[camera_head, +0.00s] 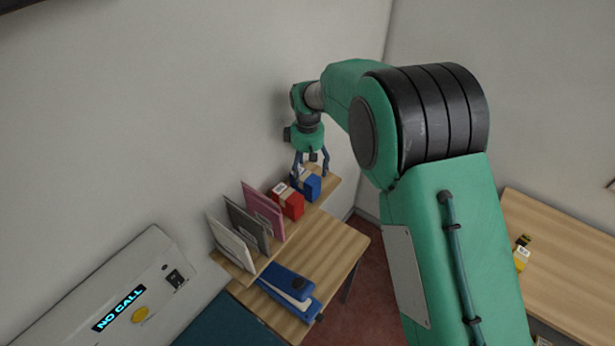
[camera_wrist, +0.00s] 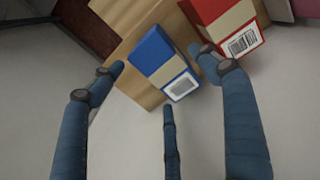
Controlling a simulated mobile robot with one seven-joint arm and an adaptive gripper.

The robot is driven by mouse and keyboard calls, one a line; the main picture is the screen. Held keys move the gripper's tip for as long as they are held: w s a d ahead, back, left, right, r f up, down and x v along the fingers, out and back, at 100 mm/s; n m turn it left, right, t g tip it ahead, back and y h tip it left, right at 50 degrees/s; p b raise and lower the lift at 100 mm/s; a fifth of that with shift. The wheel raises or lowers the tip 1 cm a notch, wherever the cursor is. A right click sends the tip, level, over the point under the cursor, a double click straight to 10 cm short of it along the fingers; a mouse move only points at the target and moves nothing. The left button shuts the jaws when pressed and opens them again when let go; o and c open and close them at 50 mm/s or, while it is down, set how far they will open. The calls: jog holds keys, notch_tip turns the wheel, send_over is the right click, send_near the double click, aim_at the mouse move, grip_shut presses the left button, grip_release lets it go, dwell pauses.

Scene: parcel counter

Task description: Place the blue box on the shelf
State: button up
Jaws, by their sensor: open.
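The blue box (camera_head: 307,184), with a beige band and a white label, stands on the wooden shelf (camera_head: 262,247) near its far right end. It also shows in the wrist view (camera_wrist: 161,62). My gripper (camera_head: 312,168) is directly above the blue box, pointing down. In the wrist view my gripper (camera_wrist: 160,68) has its fingers spread, with the blue box between and beyond their tips. The fingers are open and hold nothing. I cannot tell whether any finger touches the box.
A red box (camera_head: 288,203) stands close beside the blue box. Several upright envelopes (camera_head: 250,225) stand further left on the shelf. A blue stapler-like object (camera_head: 289,289) lies on the table (camera_head: 325,243) below. The wall is close behind the shelf.

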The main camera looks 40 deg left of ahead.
notch_tip(320, 180, up, 8)
jog(key=shift+f+b, duration=0.1)
jog(key=shift+b, duration=0.3)
dwell(0.5)
jog(key=shift+d, duration=0.1)
